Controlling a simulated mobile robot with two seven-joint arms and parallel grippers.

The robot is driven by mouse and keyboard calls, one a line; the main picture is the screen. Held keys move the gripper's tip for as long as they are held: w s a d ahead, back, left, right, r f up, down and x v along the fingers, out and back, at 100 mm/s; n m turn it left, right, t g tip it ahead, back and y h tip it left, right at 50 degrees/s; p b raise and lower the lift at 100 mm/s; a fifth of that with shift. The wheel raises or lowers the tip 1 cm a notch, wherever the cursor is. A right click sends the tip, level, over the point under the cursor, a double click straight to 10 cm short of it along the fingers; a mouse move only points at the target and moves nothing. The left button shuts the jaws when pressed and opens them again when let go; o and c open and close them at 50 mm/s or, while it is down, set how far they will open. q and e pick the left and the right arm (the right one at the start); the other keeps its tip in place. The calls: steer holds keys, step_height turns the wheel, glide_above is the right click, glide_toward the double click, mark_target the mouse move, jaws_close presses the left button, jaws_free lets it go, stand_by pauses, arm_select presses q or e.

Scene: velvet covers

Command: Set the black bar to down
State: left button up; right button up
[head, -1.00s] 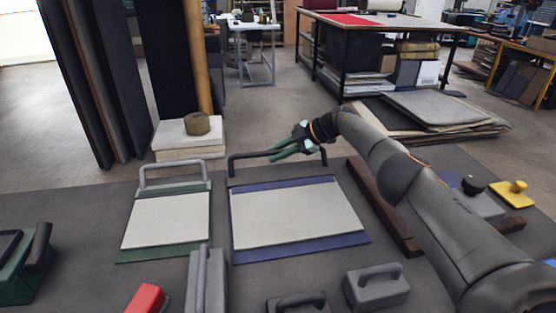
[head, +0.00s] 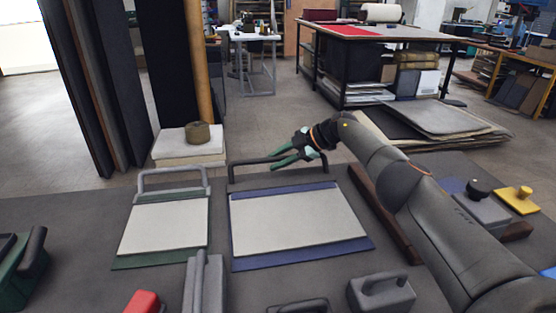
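The black bar (head: 247,162) is a wide U-shaped handle at the far edge of a pale board with blue edges (head: 300,258). It stands raised above the board's far edge, with its left leg and left part of its crosspiece in plain view. My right gripper (head: 272,161) has green fingers that point left, at the right half of the bar. The fingers are apart and overlap the bar in the picture. I cannot tell whether they touch it. The gripper hides part of the bar. My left gripper is not in view.
A grey bar (head: 172,171) stands at the far edge of a smaller green-edged board (head: 160,262) to the left. Grey handled blocks, including one at the front right (head: 382,297), and a red block (head: 143,302) lie nearer. A brown rail (head: 385,215) lies right, under my arm.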

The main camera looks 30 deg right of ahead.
steer(key=shift+s+d+r+p, duration=0.15)
steer(key=shift+r+p, duration=0.1)
steer(key=shift+p, duration=0.2)
steer(key=p+v, duration=0.2)
steer(key=p, duration=0.1)
steer(key=shift+s+d+r, duration=0.15)
steer(key=shift+d+r, duration=0.05)
steer(key=shift+r, duration=0.1)
steer(key=p+v, duration=0.2)
steer(key=v, duration=0.7)
steer(key=shift+s, duration=0.15)
steer(key=shift+d+f, duration=0.1)
steer(key=shift+f, duration=0.05)
